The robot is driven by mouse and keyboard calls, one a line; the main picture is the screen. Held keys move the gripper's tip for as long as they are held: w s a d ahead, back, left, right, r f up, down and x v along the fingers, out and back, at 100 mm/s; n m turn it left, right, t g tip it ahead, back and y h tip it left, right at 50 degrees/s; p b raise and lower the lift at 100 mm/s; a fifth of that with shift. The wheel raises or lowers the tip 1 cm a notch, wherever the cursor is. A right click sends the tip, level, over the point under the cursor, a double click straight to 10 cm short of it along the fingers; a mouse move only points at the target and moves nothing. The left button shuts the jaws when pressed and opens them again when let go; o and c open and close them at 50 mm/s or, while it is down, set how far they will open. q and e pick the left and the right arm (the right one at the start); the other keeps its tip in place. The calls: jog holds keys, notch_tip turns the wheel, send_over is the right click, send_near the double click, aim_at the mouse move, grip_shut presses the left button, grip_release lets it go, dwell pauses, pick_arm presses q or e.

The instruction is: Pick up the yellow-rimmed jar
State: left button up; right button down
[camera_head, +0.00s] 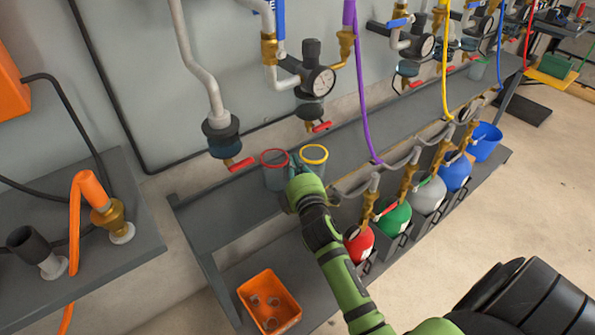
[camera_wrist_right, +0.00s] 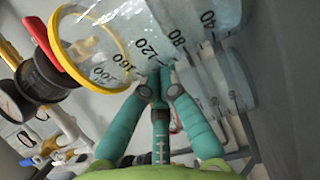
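The yellow-rimmed jar (camera_head: 314,157) stands at the front of the grey shelf, near the middle of the head view, clear with a yellow ring at its mouth. In the right wrist view the clear, graduated jar (camera_wrist_right: 185,25) fills the top. My right gripper (camera_head: 296,168) is at the jar's lower left in the head view and partly hides its side. In the wrist view its teal fingertips (camera_wrist_right: 161,82) converge at the jar wall. I cannot tell whether they close on it. My left gripper is not in view.
A red-rimmed jar (camera_head: 274,172) stands close left of the yellow one. A gauge and valve (camera_head: 318,82) hang above. Colored flasks (camera_head: 394,217) line the lower shelf to the right. An orange bin (camera_head: 255,290) sits below. The upper shelf is bare at left (camera_head: 215,215).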

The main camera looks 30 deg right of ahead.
aim_at(313, 166)
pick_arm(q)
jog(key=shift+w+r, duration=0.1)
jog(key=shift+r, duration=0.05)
pick_arm(e)
jog(key=shift+s+d+p, duration=0.25)
jog(key=shift+d+p, duration=0.1)
jog(key=shift+s+d+r+p, duration=0.1)
jog(key=shift+s+d+p, duration=0.35)
jog(key=shift+d, duration=0.2)
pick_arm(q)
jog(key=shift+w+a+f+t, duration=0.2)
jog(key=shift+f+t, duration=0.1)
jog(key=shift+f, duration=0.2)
pick_arm(e)
jog(key=shift+s+d, duration=0.1)
jog(key=shift+s, duration=0.05)
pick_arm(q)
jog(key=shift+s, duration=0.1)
pick_arm(e)
jog(key=shift+s+f, duration=0.1)
jog(key=shift+f, duration=0.1)
